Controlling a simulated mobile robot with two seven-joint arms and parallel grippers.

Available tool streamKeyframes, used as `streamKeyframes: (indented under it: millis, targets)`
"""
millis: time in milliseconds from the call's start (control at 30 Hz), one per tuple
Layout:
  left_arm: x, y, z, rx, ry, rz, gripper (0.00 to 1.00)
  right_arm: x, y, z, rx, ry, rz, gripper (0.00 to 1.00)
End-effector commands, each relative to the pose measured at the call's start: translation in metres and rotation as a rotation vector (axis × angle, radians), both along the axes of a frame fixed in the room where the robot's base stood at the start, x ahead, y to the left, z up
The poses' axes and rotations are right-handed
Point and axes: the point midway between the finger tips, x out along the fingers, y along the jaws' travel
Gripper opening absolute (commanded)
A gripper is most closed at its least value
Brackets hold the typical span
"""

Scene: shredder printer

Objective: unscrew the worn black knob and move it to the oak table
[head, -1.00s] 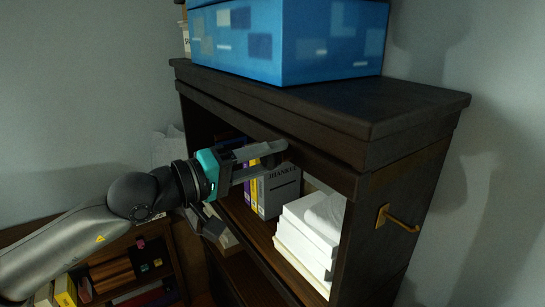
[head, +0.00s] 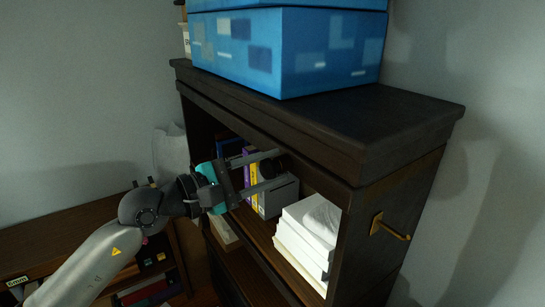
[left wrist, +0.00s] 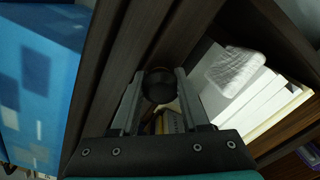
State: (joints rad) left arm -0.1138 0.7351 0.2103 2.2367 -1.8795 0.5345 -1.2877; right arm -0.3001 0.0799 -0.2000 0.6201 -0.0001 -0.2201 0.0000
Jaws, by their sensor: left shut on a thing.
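The black knob (head: 273,168) is a dark round piece in front of the dark shelf unit, just under its top edge. It shows clearly in the left wrist view (left wrist: 159,86), between the two grey fingers. My left gripper (head: 277,166), with a teal body, is shut on the knob, one finger on each side. I cannot tell whether the knob is still joined to the furniture. A brown wooden top (head: 65,232) lies at the lower left; I cannot tell whether it is the oak table. My right gripper is not in view.
The dark shelf unit (head: 400,118) carries a blue box (head: 285,50) on top. Its open shelf holds upright binders (head: 252,180) and a white paper stack (head: 308,232) close to the gripper. A brass hook (head: 390,228) sticks out from its right side.

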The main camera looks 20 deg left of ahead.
Motion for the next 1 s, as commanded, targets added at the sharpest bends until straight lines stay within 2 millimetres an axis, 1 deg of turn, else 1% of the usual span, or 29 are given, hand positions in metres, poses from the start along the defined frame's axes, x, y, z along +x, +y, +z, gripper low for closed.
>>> streamKeyframes:
  millis: [33, 267, 367, 500, 933, 967, 1000]
  targets:
    - [0.000, 0.001, 0.003, -0.012, -0.005, 0.001, 0.00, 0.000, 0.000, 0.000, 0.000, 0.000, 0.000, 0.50]
    - [0.000, 0.001, 0.003, -0.015, -0.004, 0.002, 0.00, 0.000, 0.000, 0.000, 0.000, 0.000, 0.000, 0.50]
    - [0.000, 0.001, 0.005, -0.074, 0.032, 0.001, 0.00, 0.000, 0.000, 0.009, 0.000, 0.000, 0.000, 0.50]
    - [0.000, 0.002, 0.007, -0.244, 0.134, 0.005, 0.00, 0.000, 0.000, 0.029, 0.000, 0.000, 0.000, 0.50]
    - [0.000, 0.003, 0.006, -0.741, 0.430, 0.005, 0.00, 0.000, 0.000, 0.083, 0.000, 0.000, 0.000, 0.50]
    - [0.000, 0.003, 0.003, -0.731, 0.423, 0.003, 0.48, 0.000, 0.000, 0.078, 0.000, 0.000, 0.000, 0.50]
    - [0.000, 0.002, 0.002, -0.727, 0.421, 0.003, 0.53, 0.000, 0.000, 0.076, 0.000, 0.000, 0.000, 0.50]
